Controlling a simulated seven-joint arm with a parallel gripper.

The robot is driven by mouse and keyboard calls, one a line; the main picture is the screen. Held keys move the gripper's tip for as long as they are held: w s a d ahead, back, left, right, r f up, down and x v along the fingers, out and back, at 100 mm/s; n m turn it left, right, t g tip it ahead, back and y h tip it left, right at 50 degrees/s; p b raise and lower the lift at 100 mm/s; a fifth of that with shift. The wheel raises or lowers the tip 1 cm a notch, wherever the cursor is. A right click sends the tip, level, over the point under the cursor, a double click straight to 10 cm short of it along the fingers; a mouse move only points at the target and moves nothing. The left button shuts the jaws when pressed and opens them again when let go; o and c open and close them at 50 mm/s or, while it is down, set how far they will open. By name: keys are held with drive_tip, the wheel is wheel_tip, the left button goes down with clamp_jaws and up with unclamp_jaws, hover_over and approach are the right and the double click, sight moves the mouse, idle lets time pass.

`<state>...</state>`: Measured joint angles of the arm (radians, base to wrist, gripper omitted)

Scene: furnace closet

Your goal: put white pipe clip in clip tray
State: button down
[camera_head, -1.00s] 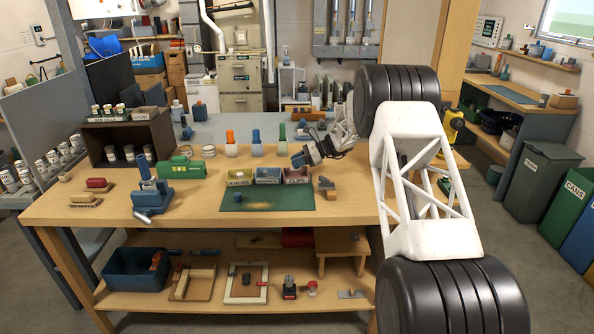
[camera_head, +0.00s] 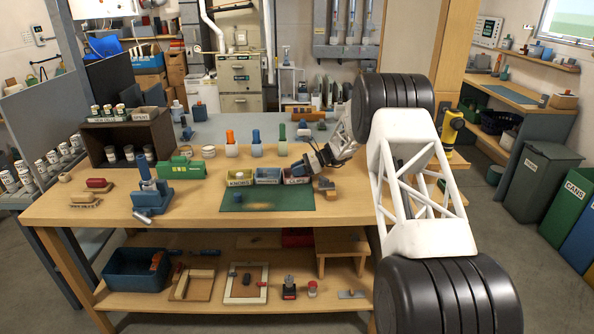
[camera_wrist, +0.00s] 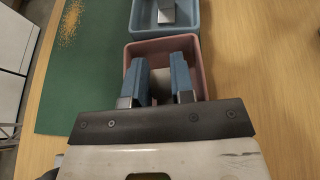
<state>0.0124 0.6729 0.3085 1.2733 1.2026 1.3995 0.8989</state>
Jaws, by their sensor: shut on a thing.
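The clip tray (camera_head: 297,179) is a pink-red bin labelled CLIPS, at the right end of the row of small bins on the green mat. It also shows in the wrist view (camera_wrist: 205,53) under my fingers. My gripper (camera_head: 305,163) is over this tray. In the wrist view my gripper (camera_wrist: 160,72) has its two blue fingers pointing down into the tray's opening, with a gap between them. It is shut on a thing. A pale grey patch shows between the fingers, but I cannot make out the white pipe clip's shape; the fingers mostly hide it.
The blue middle bin (camera_head: 268,178) touches or nearly touches the clip tray; the yellow KNOBS bin (camera_head: 239,180) is farther left. A blue-and-wood block (camera_head: 327,188) stands just right of the tray.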

drive_tip(key=shift+f, duration=0.2)
drive_tip(key=c, duration=1)
unclamp_jaws()
drive_tip(key=shift+r, duration=0.2)
drive_tip(key=v, duration=1.2)
drive_tip(key=shift+s+r, duration=0.1)
